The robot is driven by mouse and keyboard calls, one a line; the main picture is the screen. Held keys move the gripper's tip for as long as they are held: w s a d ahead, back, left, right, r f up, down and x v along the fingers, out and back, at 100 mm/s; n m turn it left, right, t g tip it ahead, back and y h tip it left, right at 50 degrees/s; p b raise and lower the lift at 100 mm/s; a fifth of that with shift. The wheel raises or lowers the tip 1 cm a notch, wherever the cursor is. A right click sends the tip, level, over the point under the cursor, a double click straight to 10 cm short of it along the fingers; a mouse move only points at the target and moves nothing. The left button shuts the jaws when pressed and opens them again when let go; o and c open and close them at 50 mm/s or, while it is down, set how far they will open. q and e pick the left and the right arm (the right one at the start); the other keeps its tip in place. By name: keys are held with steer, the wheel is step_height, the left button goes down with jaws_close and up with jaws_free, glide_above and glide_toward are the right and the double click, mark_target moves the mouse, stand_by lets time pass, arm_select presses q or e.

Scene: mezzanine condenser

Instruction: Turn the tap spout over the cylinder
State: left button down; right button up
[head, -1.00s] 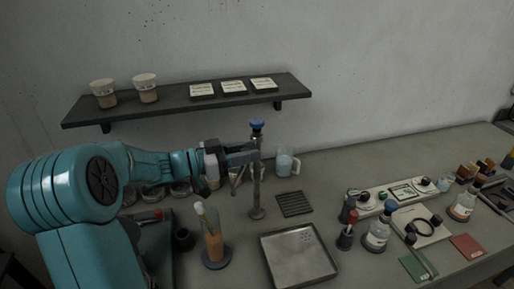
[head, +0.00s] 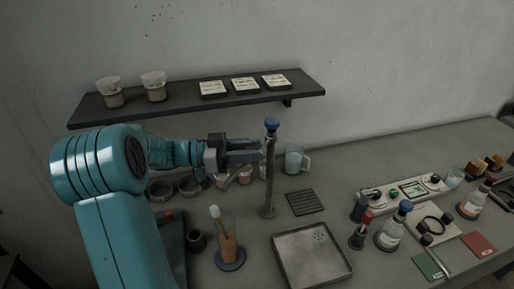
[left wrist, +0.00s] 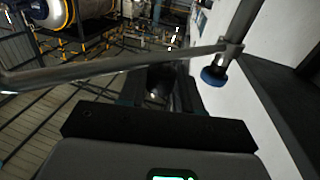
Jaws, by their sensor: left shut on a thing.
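The tap is an upright metal pillar (head: 268,185) with a blue knob (head: 271,125) on top, on the bench below the shelf. My left gripper (head: 246,152) is shut at the tap's upper part, on the left side of the pillar. In the left wrist view the grey spout (left wrist: 120,65) runs from the pillar across to the left, past the jaws; the blue knob (left wrist: 213,76) shows to the right. The clear cylinder (head: 228,246) with orange-brown contents stands on a dark round base, left and in front of the tap.
A metal tray (head: 312,256) lies right of the cylinder. A slatted dark mat (head: 305,202) and a glass mug (head: 295,160) are near the tap. Several cups stand behind my gripper. A shelf (head: 200,101) hangs above. Bottles and instruments crowd the right.

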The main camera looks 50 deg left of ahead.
arm_select(q)
steer(key=shift+a+m+h, duration=0.15)
steer(key=shift+m+h, duration=0.15)
steer(key=shift+h, duration=0.1)
steer(key=shift+s+a+g+p, duration=0.1)
steer(key=shift+g+p, duration=0.2)
steer(key=shift+p, duration=0.05)
steer(key=shift+f+h, duration=0.2)
steer(key=shift+h, duration=0.2)
steer(key=c, duration=0.9)
jaws_free()
steer(key=shift+s+a+r, duration=0.1)
steer(key=shift+s+a, duration=0.05)
steer(key=p+v, duration=0.1)
steer(key=v, duration=1.1)
steer(key=shift+p, duration=0.3)
